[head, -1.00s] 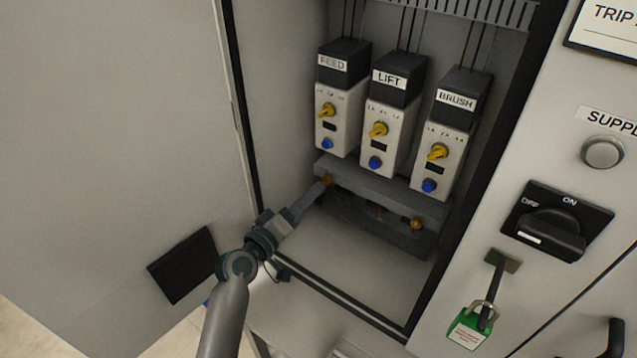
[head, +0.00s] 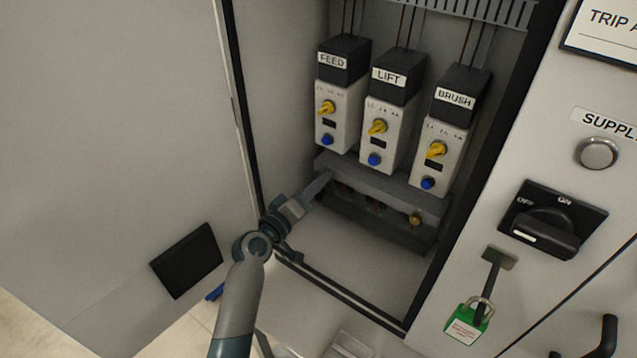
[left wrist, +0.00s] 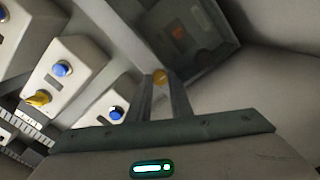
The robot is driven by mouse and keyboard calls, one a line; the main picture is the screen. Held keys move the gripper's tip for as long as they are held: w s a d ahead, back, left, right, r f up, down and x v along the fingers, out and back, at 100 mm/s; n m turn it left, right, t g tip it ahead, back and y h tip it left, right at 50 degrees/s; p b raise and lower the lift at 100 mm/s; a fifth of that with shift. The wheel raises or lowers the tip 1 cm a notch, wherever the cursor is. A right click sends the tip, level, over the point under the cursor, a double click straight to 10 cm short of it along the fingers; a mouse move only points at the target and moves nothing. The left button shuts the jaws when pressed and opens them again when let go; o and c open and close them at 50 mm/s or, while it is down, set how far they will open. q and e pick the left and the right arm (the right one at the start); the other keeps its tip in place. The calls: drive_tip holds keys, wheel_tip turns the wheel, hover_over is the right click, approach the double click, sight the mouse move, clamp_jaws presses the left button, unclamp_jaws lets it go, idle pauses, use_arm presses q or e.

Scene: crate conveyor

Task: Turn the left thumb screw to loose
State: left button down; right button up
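My left gripper (head: 322,182) reaches into the cabinet at the left end of the grey terminal cover (head: 385,189), below the FEED unit. In the left wrist view, the brass left thumb screw (left wrist: 160,76) sits between the fingertips of my left gripper (left wrist: 160,80). The fingers are close together and appear shut on it. In the head view the fingertips hide this screw. The right thumb screw (head: 415,220), also brass, is at the cover's right end, with nothing touching it. My right gripper is in neither view.
Above the cover stand the FEED (head: 340,105), LIFT (head: 388,125) and BRUSH (head: 440,150) units with yellow knobs and blue buttons. The open door (head: 150,120) is at left. At right are the main switch (head: 545,228) and a green padlock (head: 466,326). The cabinet floor is clear.

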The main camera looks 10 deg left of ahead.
use_arm(q)
drive_tip(key=shift+n+p, duration=0.35)
drive_tip(key=shift+n, duration=0.45)
drive_tip(key=c, duration=1.6)
unclamp_jaws()
drive_tip(key=shift+b+v, duration=2.3)
drive_tip(key=shift+v, duration=6.4)
